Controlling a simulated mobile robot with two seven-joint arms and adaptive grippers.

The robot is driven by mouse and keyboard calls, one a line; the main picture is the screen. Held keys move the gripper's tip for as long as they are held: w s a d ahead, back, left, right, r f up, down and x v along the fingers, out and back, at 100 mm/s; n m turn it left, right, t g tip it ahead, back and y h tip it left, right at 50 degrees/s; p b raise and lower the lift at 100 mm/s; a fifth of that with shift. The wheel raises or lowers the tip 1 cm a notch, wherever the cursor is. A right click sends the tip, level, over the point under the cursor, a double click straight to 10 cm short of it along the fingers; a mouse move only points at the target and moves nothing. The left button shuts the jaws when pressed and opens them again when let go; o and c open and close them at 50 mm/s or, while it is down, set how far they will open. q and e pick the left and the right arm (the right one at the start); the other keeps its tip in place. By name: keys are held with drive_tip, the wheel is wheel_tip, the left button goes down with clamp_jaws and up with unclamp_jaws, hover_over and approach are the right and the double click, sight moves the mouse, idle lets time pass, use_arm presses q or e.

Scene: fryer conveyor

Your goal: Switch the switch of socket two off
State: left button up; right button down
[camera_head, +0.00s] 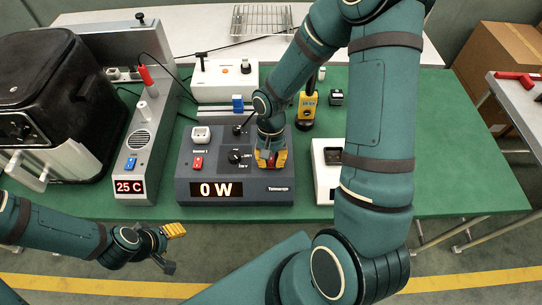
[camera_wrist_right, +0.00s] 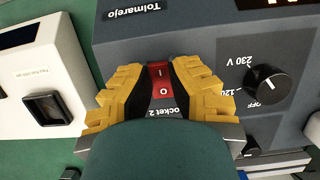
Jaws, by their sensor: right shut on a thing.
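The grey power unit (camera_head: 260,190) stands on the green table and its display reads 0 W. The red rocker switch of socket two (camera_wrist_right: 160,78), marked I and O, lies between the yellow fingertips of my right gripper (camera_head: 271,160) in the right wrist view. The fingers are closed in on both sides of it, and the "Socket 2" label below is partly covered. In the head view the gripper hides most of this switch. The other red switch (camera_head: 197,163) is on the unit's left side, clear of my grippers. My left gripper (camera_head: 172,248) is open and empty in front of the table.
A voltage dial (camera_wrist_right: 267,87) sits beside the held switch. A grey heater unit showing 25 C (camera_head: 130,187) and a black fryer (camera_head: 55,95) stand to the left. A white switch box (camera_head: 326,185) stands close on the right. The table's right end is clear.

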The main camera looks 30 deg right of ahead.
drive_tip(key=shift+s+f, duration=0.15)
drive_tip(key=c, duration=0.8)
unclamp_jaws()
drive_tip(key=shift+w+r, duration=0.3)
drive_tip(key=shift+r, duration=0.2)
drive_tip(key=v, duration=1.1)
drive_tip(key=shift+s, duration=0.15)
